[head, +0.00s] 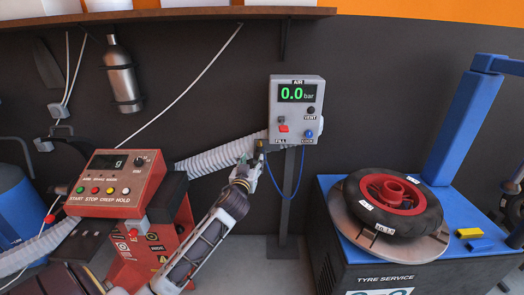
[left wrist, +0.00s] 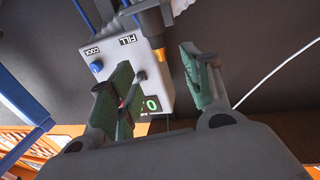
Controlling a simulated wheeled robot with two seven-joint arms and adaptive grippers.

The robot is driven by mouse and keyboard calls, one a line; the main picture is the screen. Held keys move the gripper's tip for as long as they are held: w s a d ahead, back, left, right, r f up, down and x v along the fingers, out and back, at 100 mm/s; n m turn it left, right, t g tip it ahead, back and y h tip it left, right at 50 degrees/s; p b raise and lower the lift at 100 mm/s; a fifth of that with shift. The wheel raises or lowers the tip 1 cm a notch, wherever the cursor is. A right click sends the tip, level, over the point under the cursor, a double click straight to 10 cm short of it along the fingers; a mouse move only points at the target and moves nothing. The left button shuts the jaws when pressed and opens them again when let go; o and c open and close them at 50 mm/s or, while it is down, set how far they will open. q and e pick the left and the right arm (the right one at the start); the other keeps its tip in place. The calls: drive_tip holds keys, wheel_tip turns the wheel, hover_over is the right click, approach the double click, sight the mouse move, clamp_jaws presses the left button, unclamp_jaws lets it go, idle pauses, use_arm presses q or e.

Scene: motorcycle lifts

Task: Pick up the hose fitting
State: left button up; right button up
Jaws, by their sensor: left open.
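The hose fitting (head: 260,146), a small dark cylinder with a brass-coloured part, hangs just below the grey air control box (head: 297,110). In the left wrist view, which is turned upside down, the fitting (left wrist: 151,22) is black with an orange-brass end (left wrist: 160,54). My left gripper (head: 246,172) is just below and left of the fitting in the head view. In the left wrist view its green-padded fingers (left wrist: 160,82) are spread, with the fitting's end showing in the gap between them. I cannot tell whether either finger touches it. My right gripper is not seen.
A blue hose (head: 275,183) loops below the box beside a grey post (head: 289,205). A ribbed white hose (head: 220,157) runs behind my gripper. A red control console (head: 115,185) stands left. A tyre (head: 408,222) lies on the blue tyre machine at right.

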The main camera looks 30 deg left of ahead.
sight(259, 146)
use_arm(q)
drive_tip(key=shift+d+r, duration=0.15)
drive_tip(key=shift+w, duration=0.1)
drive_tip(key=shift+b+x, duration=0.3)
drive_tip(key=shift+x, duration=3.9)
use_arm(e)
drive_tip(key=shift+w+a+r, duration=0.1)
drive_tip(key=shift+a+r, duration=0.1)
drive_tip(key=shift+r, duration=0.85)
use_arm(q)
drive_tip(key=shift+w, duration=0.1)
drive_tip(key=shift+w, duration=0.1)
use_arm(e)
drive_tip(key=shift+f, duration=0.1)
